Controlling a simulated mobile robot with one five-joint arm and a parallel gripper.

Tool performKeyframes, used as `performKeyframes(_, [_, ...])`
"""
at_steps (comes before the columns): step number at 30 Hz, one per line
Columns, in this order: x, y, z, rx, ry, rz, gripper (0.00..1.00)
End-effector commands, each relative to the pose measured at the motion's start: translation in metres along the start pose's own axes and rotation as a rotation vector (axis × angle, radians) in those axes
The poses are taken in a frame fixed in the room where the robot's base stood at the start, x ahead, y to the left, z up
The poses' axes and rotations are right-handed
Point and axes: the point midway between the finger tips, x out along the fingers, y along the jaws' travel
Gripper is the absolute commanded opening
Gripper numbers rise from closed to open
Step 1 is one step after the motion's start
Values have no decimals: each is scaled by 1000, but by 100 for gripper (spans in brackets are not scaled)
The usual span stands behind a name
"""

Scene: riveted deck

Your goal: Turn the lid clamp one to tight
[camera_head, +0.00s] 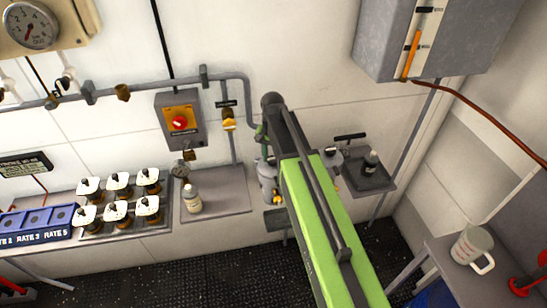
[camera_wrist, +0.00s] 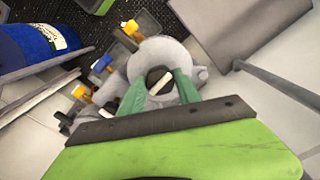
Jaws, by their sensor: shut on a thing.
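In the wrist view, my gripper (camera_wrist: 161,88) has its green fingers on both sides of a dark round knob with a pale bar across it, which looks like lid clamp one (camera_wrist: 160,82). The fingers are shut on it. It sits on the top of a round grey vessel (camera_wrist: 165,52). The clamp's turn angle is hard to read, and no tight mark shows. In the head view, my arm covers the clamp and much of the grey vessel (camera_head: 266,185); the fingertips are not clearly seen.
Yellow (camera_wrist: 130,28) and blue (camera_wrist: 101,65) valve handles stand close to the vessel in the wrist view. A blue drum (camera_wrist: 38,45) is at the left. In the head view, a shelf with a dark bottle (camera_head: 371,161) is right of my arm, and a white-capped bottle (camera_head: 192,200) stands left.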

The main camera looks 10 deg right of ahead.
Motion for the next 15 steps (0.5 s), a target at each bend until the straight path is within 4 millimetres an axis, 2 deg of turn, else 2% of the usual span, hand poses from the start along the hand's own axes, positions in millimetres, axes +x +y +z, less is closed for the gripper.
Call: performKeyframes(15, [0,0,0,65,0,0,0])
